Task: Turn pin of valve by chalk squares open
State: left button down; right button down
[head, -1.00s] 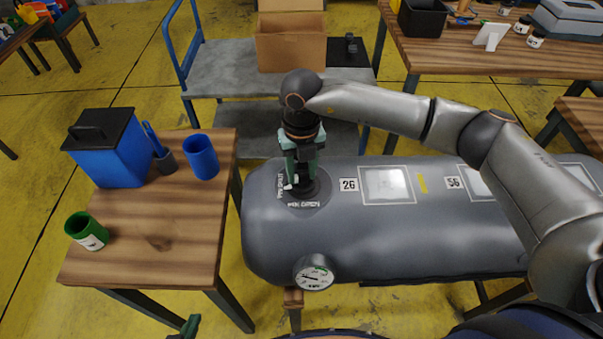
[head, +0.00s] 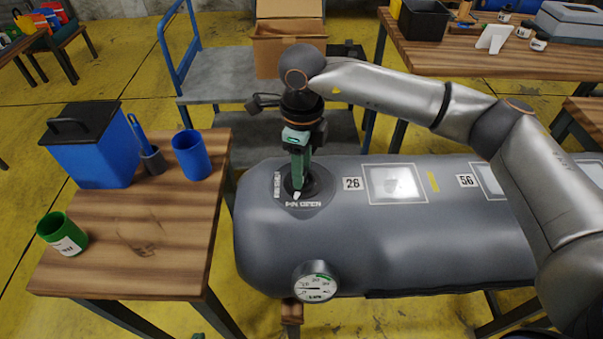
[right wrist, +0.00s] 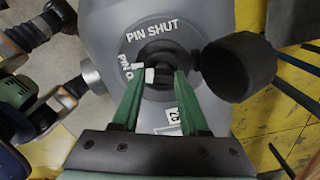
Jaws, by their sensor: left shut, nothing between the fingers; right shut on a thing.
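The valve (head: 318,184) sits in a dark round recess on top of the grey boat tube (head: 400,250). "PIN OPEN" is printed on its front side and "PIN SHUT" on its left. The chalk squares (head: 396,170) are to its right. My right gripper (head: 297,186) reaches down into the valve, shut on its pin. In the right wrist view the white pin (right wrist: 150,75) shows between the green fingertips, its light end toward the "PIN O…" lettering. Only a green tip of my left gripper (head: 197,337) shows at the bottom edge, apart from everything.
A wooden table (head: 150,235) on the left holds a blue box, blue cup and green cup. A cart (head: 215,75) with a carton stands behind.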

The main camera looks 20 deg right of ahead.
jog(key=shift+n+b, duration=0.6)
jog(key=shift+n, duration=0.6)
jog(key=shift+d+n+b, duration=0.1)
jog(key=shift+n+b, duration=0.3)
jog(key=shift+n, duration=0.4)
pick_arm(q)
jog(key=shift+w+d+f, duration=0.45)
jog(key=shift+d+f, duration=0.2)
jog(key=shift+d, duration=0.05)
jog(key=shift+w+r, duration=0.1)
jog(key=shift+w, duration=0.05)
pick_arm(e)
jog(key=shift+c, duration=2.1)
grip_release()
pick_arm(q)
jog(key=shift+a+r, duration=0.1)
jog(key=shift+a, duration=0.1)
pick_arm(e)
notch_tip(320, 180, up, 13)
jog(key=shift+f, duration=0.2)
pick_arm(q)
jog(key=shift+s, duration=0.2)
pick_arm(e)
jog(key=shift+s, duration=0.1)
